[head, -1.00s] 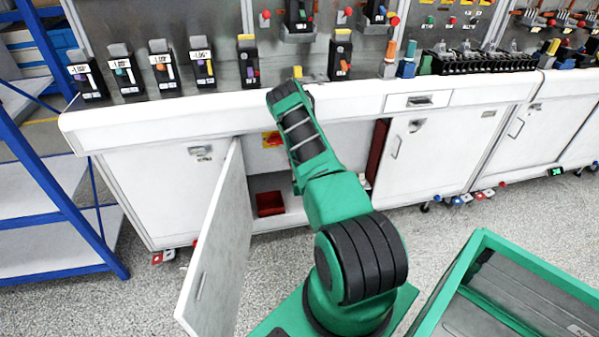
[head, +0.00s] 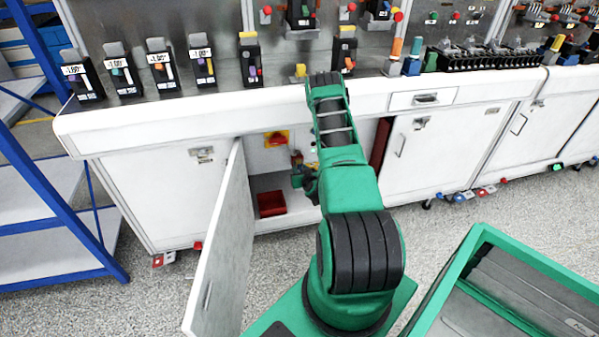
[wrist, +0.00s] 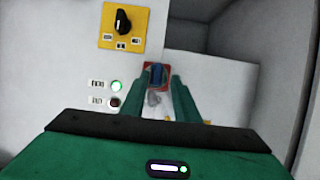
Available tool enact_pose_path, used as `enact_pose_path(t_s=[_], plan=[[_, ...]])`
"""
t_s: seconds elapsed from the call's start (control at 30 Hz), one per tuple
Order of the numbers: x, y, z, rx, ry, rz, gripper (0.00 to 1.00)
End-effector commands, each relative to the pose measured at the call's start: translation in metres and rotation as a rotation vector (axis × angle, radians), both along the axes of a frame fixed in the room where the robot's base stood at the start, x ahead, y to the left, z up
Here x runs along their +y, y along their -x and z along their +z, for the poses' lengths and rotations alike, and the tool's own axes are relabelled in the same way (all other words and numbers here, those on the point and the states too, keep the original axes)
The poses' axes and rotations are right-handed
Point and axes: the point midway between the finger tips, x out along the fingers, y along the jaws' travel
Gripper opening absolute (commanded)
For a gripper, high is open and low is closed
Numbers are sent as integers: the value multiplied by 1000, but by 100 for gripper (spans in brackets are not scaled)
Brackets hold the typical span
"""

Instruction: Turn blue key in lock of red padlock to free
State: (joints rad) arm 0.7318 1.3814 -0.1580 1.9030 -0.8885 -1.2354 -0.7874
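In the wrist view the red padlock (wrist: 165,67) shows as a small red patch on the white panel inside the cabinet. The blue key (wrist: 157,75) stands in front of it, upright in the picture. My green gripper (wrist: 158,82) has one finger on each side of the blue key. I cannot tell whether the fingers touch it. A small grey thing, perhaps part of the lock, shows below the key between the fingers. In the head view my arm reaches to the cabinet opening and hides most of the gripper; the padlock and key cannot be made out there.
A yellow plate with a black rotary switch (wrist: 122,22) is up and left, above a lit green lamp (wrist: 117,87). In the head view the open cabinet door (head: 222,245) stands left of my arm. A red bin (head: 271,204) sits inside, below the white counter (head: 220,115).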

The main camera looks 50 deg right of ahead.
Motion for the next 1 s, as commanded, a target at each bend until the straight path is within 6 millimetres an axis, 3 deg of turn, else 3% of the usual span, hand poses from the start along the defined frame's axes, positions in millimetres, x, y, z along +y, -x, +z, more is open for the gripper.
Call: enact_pose_path(t_s=[0.07,0.17,0.2,1.0], plan=[[-2,2,0,0,0,-3,26],[-4,3,0,0,0,-5,2],[-4,3,0,0,0,-5,0],[-9,6,-1,-96,-157,-8,0]])
